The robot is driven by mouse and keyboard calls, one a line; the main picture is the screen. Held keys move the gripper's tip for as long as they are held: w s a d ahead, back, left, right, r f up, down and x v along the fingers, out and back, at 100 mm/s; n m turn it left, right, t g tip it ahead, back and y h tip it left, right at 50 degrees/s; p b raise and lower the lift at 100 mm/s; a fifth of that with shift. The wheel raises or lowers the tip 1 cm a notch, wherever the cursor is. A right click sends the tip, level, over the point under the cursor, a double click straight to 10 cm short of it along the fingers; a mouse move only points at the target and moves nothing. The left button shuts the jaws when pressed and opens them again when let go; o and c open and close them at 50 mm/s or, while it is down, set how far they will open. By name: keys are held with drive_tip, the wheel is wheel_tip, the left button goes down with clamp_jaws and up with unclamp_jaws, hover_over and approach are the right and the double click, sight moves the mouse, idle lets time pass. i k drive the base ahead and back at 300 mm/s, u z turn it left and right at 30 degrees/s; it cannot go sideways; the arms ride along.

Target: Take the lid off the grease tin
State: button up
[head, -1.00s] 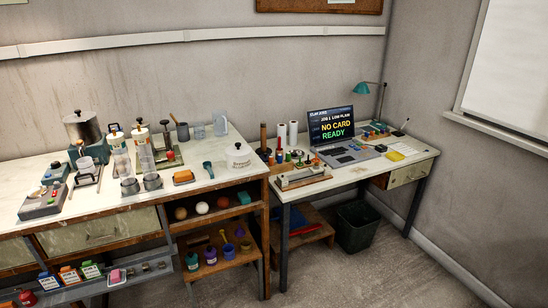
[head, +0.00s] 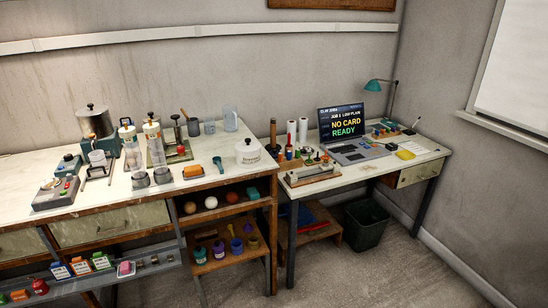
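A white round tin (head: 248,154) with a sloped lid and a dark knob on top stands near the right end of the white-topped bench (head: 120,200). The lid is on it. There is dark lettering on its side, too small to read, so I cannot be sure it is the grease tin. My gripper is not in view.
Metal cups (head: 162,175) and presses crowd the bench further left. A desk with a laptop (head: 345,128) stands right. A dark bin (head: 363,222) is on the floor.

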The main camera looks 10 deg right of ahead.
sight(273, 153)
drive_tip(key=z, duration=1.35)
drive_tip(key=i, duration=2.5)
drive_tip(key=u, duration=0.2)
